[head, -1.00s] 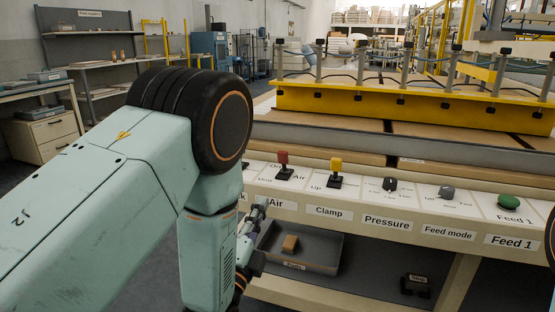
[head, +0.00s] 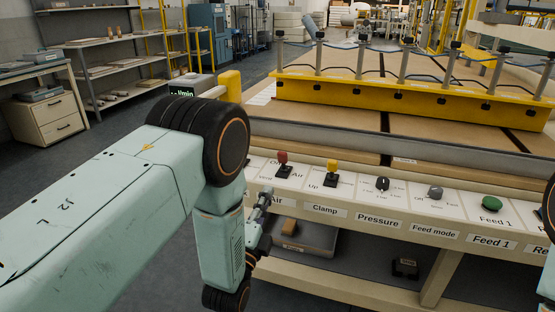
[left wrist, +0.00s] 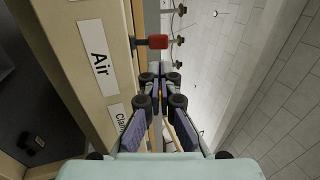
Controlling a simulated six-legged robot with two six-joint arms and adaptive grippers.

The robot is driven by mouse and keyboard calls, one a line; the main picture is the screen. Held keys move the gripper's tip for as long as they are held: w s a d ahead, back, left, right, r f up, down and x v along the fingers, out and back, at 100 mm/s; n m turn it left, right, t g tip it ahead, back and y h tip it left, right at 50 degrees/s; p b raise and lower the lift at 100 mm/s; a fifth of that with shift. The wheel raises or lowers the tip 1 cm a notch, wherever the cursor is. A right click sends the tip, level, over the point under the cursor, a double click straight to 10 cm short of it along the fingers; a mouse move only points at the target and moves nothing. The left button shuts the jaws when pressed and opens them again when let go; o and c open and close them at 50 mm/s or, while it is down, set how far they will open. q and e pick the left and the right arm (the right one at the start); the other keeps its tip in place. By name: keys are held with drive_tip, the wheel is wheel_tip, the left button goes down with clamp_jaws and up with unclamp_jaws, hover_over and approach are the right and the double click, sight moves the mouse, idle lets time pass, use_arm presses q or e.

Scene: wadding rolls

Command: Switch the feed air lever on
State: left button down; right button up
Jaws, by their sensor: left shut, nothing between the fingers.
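The air lever has a red head (head: 283,158) on a black base and stands upright on the white panel strip, beside "On" and "Air" lettering. In the left wrist view its red head (left wrist: 158,42) lies just beyond my fingertips, with a gap visible between them. My left gripper (head: 266,194) is at the panel's front edge by the "Air" label (head: 277,201), below and left of the lever. In the left wrist view its fingers (left wrist: 158,76) are shut and empty. My right gripper is not in view.
To the right of the lever are a yellow clamp lever (head: 332,166), a pressure knob (head: 382,184), a feed mode knob (head: 435,193) and a green button (head: 492,203). A grey tray (head: 310,238) sits under the panel. A yellow beam (head: 400,95) spans behind.

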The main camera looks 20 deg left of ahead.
sight(282, 153)
use_arm(q)
drive_tip(key=b+x, duration=0.1)
drive_tip(key=x, duration=0.6)
drive_tip(key=shift+w+b, duration=0.25)
drive_tip(key=shift+b, duration=0.15)
drive_tip(key=shift+w+r, duration=0.3)
drive_tip(key=shift+w, duration=0.3)
drive_tip(key=shift+w+r+g+p, duration=0.3)
drive_tip(key=shift+r+g+p, duration=0.5)
drive_tip(key=shift+p, duration=1.1)
drive_tip(key=g+p, duration=0.1)
drive_tip(key=p, duration=0.1)
drive_tip(key=w+r+g+p, duration=0.1)
drive_tip(key=g+p, duration=0.1)
drive_tip(key=p, duration=0.1)
drive_tip(key=shift+w, duration=0.15)
drive_tip(key=shift+w+r+g+p, duration=0.1)
drive_tip(key=shift+w+g+p, duration=0.35)
drive_tip(key=shift+g+p, duration=0.55)
drive_tip(key=shift+w, duration=0.15)
drive_tip(key=shift+w+d, duration=0.1)
